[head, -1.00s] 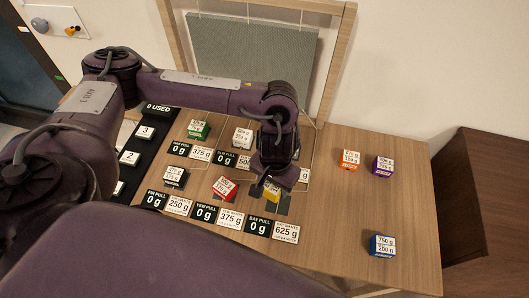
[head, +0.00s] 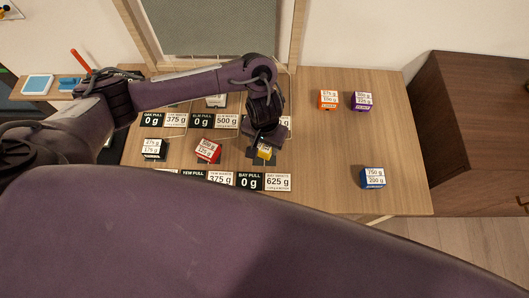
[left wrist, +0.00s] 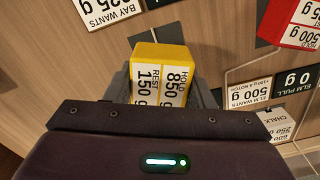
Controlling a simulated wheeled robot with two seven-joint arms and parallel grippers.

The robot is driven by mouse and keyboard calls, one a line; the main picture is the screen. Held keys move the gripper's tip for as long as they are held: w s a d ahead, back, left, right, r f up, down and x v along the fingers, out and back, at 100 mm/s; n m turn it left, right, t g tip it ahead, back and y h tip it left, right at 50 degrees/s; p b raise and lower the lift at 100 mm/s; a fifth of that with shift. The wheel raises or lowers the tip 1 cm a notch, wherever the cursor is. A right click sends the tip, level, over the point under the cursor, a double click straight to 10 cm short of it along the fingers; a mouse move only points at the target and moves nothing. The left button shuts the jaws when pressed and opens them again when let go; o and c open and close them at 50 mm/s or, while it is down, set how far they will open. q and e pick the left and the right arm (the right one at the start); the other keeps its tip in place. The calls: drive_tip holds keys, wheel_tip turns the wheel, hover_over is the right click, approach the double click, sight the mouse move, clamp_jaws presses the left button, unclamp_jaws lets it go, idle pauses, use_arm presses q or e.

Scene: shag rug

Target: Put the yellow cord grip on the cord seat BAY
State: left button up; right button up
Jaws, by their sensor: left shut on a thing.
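The yellow cord grip (head: 265,151) is a small block between the fingers of my left gripper (head: 262,155). In the left wrist view the yellow cord grip (left wrist: 158,66) reads HOLD 850 g, REST 150 g, and the grey fingers are shut on its sides. I cannot tell its height above the table. The BAY PULL 0 g sign (head: 249,181) and BAY WANTS 625 g sign (head: 277,182) lie just in front of the gripper. My right gripper is not in view.
A red grip (head: 207,151) lies left of the gripper; a black one (head: 153,149) is farther left. Orange (head: 328,100), purple (head: 361,101) and blue (head: 373,178) grips stand on the right. A white grip (head: 216,101) is behind. The table's right middle is clear.

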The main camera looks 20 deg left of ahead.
sight(264, 151)
use_arm(q)
wheel_tip(264, 151, down, 4)
drive_tip(key=shift+f+b, duration=0.1)
drive_tip(key=shift+b, duration=0.4)
drive_tip(key=shift+f, duration=0.15)
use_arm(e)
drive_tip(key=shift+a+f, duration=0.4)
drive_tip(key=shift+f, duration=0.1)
use_arm(q)
drive_tip(key=shift+f, duration=0.1)
drive_tip(key=o, duration=1.1)
drive_tip(key=shift+c, duration=0.2)
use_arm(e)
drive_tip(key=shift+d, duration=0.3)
